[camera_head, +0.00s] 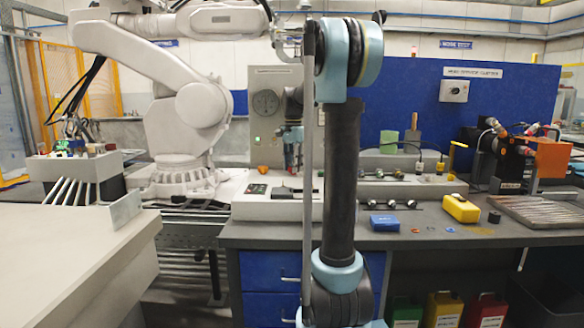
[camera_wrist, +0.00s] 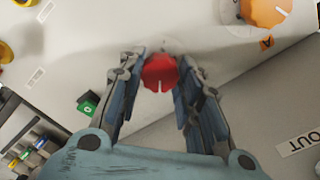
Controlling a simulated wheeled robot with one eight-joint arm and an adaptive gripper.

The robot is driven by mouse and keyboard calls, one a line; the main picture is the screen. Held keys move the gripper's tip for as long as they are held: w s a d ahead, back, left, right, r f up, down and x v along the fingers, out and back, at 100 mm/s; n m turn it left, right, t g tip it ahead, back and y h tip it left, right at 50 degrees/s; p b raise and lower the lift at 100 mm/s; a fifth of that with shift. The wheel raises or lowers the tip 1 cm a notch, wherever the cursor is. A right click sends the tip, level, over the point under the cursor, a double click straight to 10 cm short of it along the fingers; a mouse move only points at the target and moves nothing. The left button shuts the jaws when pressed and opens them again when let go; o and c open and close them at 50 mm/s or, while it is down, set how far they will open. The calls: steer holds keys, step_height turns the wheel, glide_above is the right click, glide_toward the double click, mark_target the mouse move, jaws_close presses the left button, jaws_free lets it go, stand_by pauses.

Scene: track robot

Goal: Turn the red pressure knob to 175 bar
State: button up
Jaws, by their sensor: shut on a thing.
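The red pressure knob (camera_wrist: 160,71) sits on a light panel in the upper middle of the wrist view. It has a scalloped edge and a white pointer line that points toward the bottom of the picture. My gripper (camera_wrist: 161,66) is shut on the knob, with one finger on each side of its rim. The scale around the knob is too faint to read. In the head view my gripper (camera_head: 291,150) is partly behind my own arm, and I cannot make out the red knob there. A round gauge (camera_head: 266,102) is on the upright panel; its reading is too small to tell.
An orange knob (camera_wrist: 265,11) is close by at the upper right of the wrist view. A green button (camera_wrist: 88,103) is at the left, and an "OUT" label (camera_wrist: 300,143) at the right. A white robot arm (camera_head: 190,105) stands left of the panel in the head view.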

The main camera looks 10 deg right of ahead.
steer(key=m, duration=0.6)
steer(key=shift+w+a, duration=0.1)
steer(key=shift+w, duration=0.1)
steer(key=m, duration=0.5)
steer(key=shift+m, duration=0.4)
steer(key=o, duration=1)
steer(key=shift+o, duration=0.2)
steer(key=shift+r, duration=0.1)
steer(key=shift+r, duration=0.25)
step_height(320, 180, up, 11)
